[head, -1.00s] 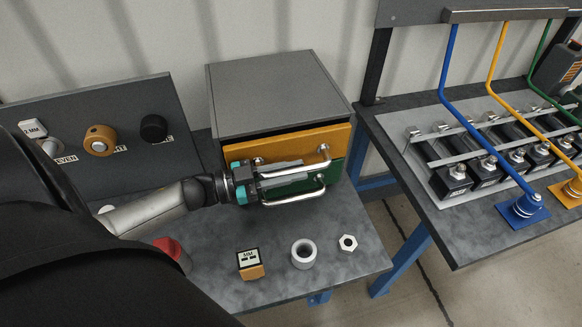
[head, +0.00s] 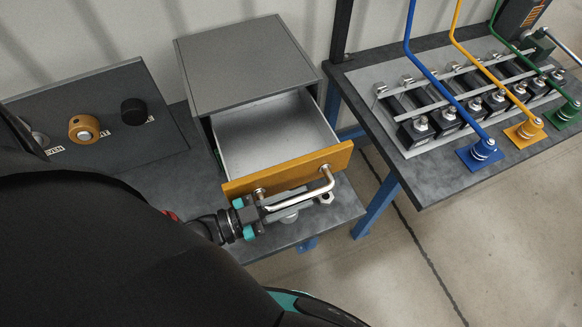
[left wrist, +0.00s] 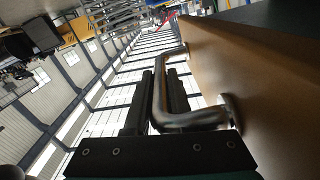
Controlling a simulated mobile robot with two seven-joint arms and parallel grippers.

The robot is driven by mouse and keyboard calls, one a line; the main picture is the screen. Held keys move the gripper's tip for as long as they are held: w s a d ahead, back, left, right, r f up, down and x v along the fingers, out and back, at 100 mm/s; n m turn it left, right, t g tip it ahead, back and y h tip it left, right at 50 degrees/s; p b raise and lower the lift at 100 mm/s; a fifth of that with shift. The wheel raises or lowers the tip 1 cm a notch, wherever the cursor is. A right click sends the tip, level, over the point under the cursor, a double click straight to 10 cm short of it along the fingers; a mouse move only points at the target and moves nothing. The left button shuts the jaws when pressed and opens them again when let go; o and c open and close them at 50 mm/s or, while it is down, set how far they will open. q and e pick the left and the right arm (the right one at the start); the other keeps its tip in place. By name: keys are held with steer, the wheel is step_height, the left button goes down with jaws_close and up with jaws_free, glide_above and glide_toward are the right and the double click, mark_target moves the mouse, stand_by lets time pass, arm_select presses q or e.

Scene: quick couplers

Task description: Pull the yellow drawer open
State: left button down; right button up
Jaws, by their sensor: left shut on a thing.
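The yellow drawer (head: 286,173) stands well out of the grey cabinet (head: 243,65). Its light inside is in view and looks empty. A bent metal handle (head: 305,198) is fixed to its front. My left gripper (head: 288,205) is at this handle, in front of the drawer face. In the left wrist view, the handle (left wrist: 160,100) runs between the two dark fingers of my left gripper (left wrist: 160,78), with the drawer front (left wrist: 245,90) at the right. The gripper is shut on the handle. The green drawer below is hidden. My right gripper is not in view.
A panel with an orange knob (head: 84,129) and a black knob (head: 133,111) stands left of the cabinet. A second table (head: 440,180) with couplers and coloured pipes stands to the right, across a gap.

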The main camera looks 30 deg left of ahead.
arm_select(q)
steer(key=shift+s, duration=0.1)
steer(key=c, duration=0.8)
jaws_free()
steer(key=shift+o, duration=0.2)
steer(key=b+v, duration=0.1)
steer(key=v, duration=1.4)
steer(key=shift+b, duration=0.4)
